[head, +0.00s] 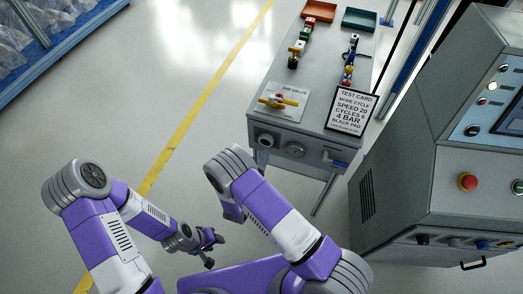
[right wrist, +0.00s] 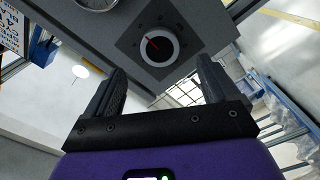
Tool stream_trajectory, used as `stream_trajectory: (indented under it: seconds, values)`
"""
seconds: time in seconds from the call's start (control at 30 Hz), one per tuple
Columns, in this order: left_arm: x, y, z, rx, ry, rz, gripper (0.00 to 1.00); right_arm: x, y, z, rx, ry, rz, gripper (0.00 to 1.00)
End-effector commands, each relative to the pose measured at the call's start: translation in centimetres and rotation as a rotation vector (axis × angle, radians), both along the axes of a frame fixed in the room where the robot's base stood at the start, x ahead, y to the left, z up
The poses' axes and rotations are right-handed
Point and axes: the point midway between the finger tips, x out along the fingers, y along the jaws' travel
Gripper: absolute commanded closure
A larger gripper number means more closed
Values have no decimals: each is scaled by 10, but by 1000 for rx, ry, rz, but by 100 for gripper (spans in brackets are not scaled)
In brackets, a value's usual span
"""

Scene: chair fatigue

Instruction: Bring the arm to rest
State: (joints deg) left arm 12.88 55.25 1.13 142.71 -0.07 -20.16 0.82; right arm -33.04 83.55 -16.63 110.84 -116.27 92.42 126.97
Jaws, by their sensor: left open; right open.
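My right arm (head: 265,205) reaches forward from the bottom of the head view toward the grey bench. Its gripper is hidden behind the arm there. In the right wrist view my right gripper (right wrist: 162,72) is open and empty, its two fingers apart. A round black-and-silver knob (right wrist: 158,46) with a red pointer lies beyond the fingertips, between them in the picture; I see no contact. My left gripper (head: 207,247) is open and empty at the lower left, low over the floor, with the left arm (head: 105,225) bent.
The grey bench (head: 330,60) carries an air valve with a yellow handle (head: 284,100), a test card (head: 352,110), a red tray (head: 319,11) and a green tray (head: 359,19). A grey machine cabinet (head: 440,150) stands at right. Open floor (head: 190,120) lies left of the bench.

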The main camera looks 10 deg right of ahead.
Motion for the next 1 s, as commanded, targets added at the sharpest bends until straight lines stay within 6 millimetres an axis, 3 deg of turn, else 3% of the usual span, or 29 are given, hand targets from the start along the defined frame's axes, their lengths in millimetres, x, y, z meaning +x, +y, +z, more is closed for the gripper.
stream_trajectory:
  seconds: [0.17,0.73,0.87,0.97,1.0]
  values:
    - [0,0,2,0,0,0,57,-10,6,0,0,1,1,12]
    - [0,0,2,0,0,0,57,-12,2,-2,-4,18,-17,12]
    - [0,0,5,0,0,0,57,-30,-29,-17,-24,169,-152,12]
    - [0,0,9,0,0,0,57,-70,-70,-41,-23,425,-346,12]
    - [0,0,11,0,0,0,57,-93,-85,-52,-4,555,-430,12]
